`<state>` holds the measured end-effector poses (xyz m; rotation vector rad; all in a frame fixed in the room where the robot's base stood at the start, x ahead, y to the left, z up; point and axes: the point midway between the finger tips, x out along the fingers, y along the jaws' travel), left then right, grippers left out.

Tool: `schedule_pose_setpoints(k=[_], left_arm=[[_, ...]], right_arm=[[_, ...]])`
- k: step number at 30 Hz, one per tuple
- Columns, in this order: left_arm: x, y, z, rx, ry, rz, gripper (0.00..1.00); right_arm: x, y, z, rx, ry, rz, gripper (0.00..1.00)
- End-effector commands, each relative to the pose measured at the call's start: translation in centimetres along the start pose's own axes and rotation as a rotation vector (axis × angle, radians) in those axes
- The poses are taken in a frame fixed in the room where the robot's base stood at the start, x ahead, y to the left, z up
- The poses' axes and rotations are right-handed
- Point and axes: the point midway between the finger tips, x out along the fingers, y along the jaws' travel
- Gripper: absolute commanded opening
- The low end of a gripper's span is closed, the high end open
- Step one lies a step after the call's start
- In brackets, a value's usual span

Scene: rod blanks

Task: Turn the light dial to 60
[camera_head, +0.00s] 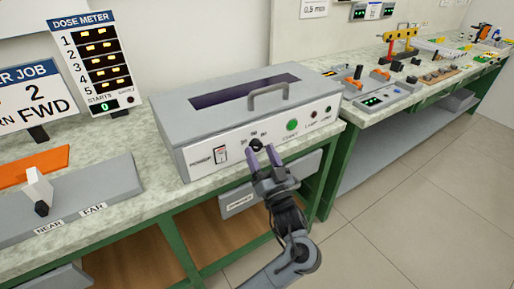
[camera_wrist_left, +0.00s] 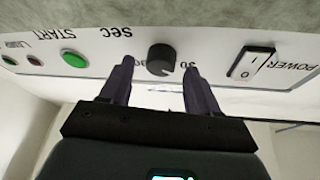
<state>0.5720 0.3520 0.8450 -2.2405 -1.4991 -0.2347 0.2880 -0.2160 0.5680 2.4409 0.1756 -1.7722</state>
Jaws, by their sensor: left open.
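The light dial (camera_head: 257,144) is a small black knob on the white front panel of a grey box (camera_head: 205,119). Small numbers stand around it, too small to read surely. In the left wrist view the dial (camera_wrist_left: 161,59) appears upside down, with 30 beside one finger and a partly covered number beside the other. Its pointer setting cannot be told. My left gripper (camera_head: 262,155) is open in front of the panel. In the wrist view its two fingers (camera_wrist_left: 159,72) stand on either side of the dial, with gaps. My right gripper is not in view.
On the panel, a power switch (camera_head: 221,155) and a green start button (camera_head: 292,125) flank the dial. The box has a handle (camera_head: 268,95) on top. A dose meter board (camera_head: 91,62) stands left. A drawer (camera_head: 243,198) sits below the bench top.

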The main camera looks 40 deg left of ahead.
Motion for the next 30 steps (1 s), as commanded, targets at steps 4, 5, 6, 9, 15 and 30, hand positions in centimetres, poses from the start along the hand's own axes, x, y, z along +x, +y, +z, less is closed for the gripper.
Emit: schedule_pose_setpoints(k=[4,5,6,9,15,30], left_arm=[[0.46,-0.05,-0.22,-0.001,0.000,0.000,0.61],[0.51,-0.06,-0.24,-0.001,0.000,0.000,0.61],[0.56,-0.07,-0.25,-0.001,0.000,0.000,0.61],[0.60,-0.07,-0.27,0.000,0.000,0.000,0.61],[0.60,-0.07,-0.26,0.000,0.000,0.000,0.58],[0.62,-0.09,-0.33,0.005,-0.001,0.002,0.06]], right_arm=[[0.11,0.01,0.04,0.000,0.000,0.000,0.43],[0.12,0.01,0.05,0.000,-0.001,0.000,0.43],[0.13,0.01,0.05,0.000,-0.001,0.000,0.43],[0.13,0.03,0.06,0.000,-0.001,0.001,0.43],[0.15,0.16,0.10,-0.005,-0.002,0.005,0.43],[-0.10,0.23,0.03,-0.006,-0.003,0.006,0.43]])
